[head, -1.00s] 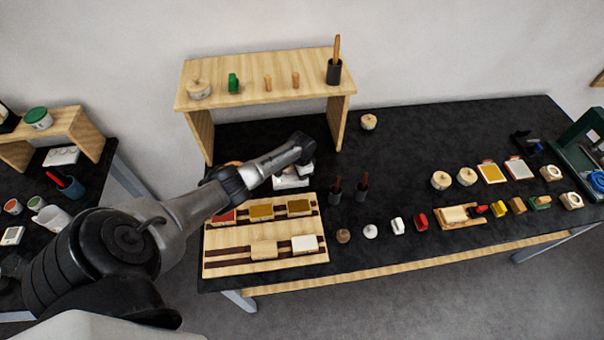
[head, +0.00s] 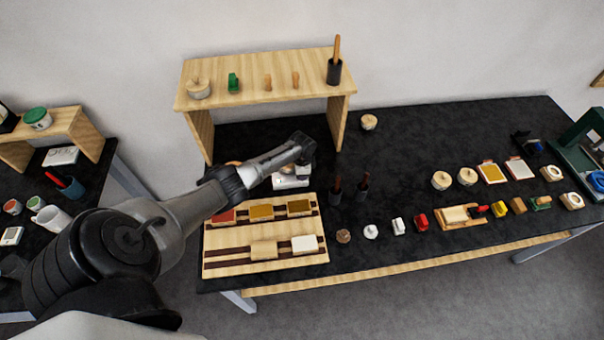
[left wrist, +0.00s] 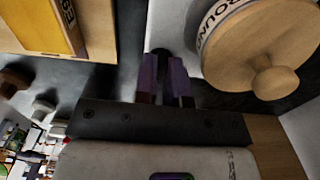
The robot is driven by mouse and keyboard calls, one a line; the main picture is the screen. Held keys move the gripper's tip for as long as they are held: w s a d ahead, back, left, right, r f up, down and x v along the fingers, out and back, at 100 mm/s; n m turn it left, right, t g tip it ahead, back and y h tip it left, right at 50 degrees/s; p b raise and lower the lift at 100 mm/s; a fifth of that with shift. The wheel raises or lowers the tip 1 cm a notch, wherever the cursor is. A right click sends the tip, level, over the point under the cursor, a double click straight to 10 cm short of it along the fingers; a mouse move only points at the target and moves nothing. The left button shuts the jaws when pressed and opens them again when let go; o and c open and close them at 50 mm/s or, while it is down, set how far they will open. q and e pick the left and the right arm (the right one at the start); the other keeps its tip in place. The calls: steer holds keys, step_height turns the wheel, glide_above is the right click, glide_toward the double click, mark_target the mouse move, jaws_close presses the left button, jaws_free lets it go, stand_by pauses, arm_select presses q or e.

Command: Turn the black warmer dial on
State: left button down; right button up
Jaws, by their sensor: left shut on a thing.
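The white warmer (head: 290,182) stands on the black bench just behind the wooden rack, partly hidden by my left arm. My left gripper (head: 304,172) is low over it, its fingertips hidden in the head view. In the left wrist view the two fingers of my left gripper (left wrist: 166,72) are close together, shut on a small dark part at their tips that looks like the black dial (left wrist: 160,51). The dial's angle cannot be made out. The warmer's pale face (left wrist: 178,25) lies just beyond. My right gripper is out of view.
A round jar with a wooden lid (left wrist: 262,50) is close to the right of the fingers in the left wrist view. The wooden rack (head: 225,262) with colored blocks lies in front of the warmer. A wooden shelf (head: 262,94) stands behind. Dark pots with tools (head: 335,197) stand to the right.

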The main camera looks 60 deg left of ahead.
arm_select(q)
steer(key=c, duration=1.2)
jaws_free()
step_height(320, 180, up, 14)
steer(key=p, duration=0.1)
steer(key=shift+f, duration=0.1)
